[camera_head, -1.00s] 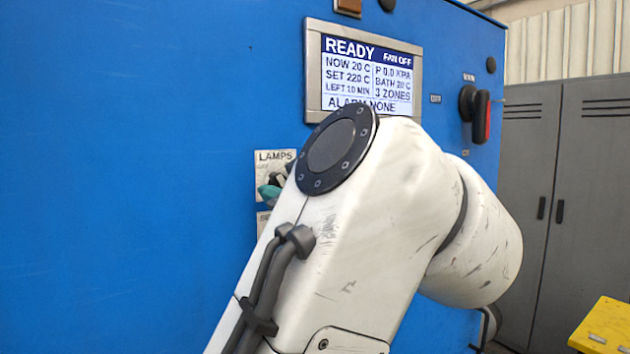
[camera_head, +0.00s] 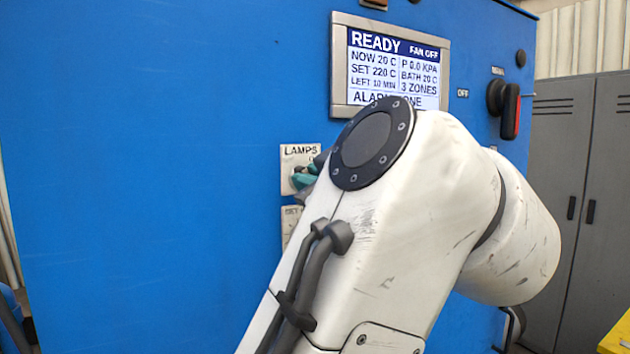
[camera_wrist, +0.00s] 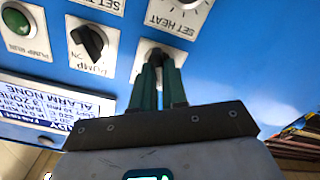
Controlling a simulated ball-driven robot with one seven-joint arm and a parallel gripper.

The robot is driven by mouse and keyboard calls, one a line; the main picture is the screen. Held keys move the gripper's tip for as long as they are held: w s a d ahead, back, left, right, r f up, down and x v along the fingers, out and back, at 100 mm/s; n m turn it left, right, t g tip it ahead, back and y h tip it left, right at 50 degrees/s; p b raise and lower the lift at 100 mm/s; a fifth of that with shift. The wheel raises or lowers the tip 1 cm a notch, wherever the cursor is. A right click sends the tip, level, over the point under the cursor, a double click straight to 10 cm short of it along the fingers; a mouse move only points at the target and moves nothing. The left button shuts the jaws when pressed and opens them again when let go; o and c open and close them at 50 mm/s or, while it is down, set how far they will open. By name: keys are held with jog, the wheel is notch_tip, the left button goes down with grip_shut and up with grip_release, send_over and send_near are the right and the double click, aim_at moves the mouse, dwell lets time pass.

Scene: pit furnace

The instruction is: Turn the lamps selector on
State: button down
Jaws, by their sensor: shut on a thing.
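The lamps selector is a small dark knob on a white plate marked LAMPS (camera_head: 290,160), on the blue front of the furnace cabinet. My gripper (camera_head: 304,178) is at this plate, its teal fingertips partly hidden behind my white arm. In the wrist view, which is upside down, my gripper (camera_wrist: 158,70) is shut on the lamps selector (camera_wrist: 157,52), with the two fingers on either side of it. Most of the knob is hidden between the fingers, so its angle is hard to tell.
In the wrist view, a black PUMP selector (camera_wrist: 90,42), a green lamp button (camera_wrist: 17,22) and a SET HEAT plate (camera_wrist: 178,14) are close by. The display (camera_head: 392,68) reads READY. A red and black main switch (camera_head: 506,108) and grey lockers (camera_head: 580,180) are at the right.

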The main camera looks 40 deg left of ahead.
jog(key=shift+f, duration=0.15)
jog(key=shift+w+d+m+p, duration=0.1)
jog(key=shift+m+p, duration=0.5)
jog(key=shift+m, duration=2.35)
jog(key=shift+w+m+p, duration=0.1)
jog(key=shift+m+p, duration=0.5)
jog(key=shift+m, duration=2.35)
jog(key=c, duration=1.2)
grip_release()
jog(key=shift+o, duration=0.2)
jog(key=b+v, duration=0.2)
jog(key=v, duration=0.8)
jog(key=shift+d+b, duration=0.3)
jog(key=shift+d, duration=0.1)
jog(key=shift+s, duration=0.1)
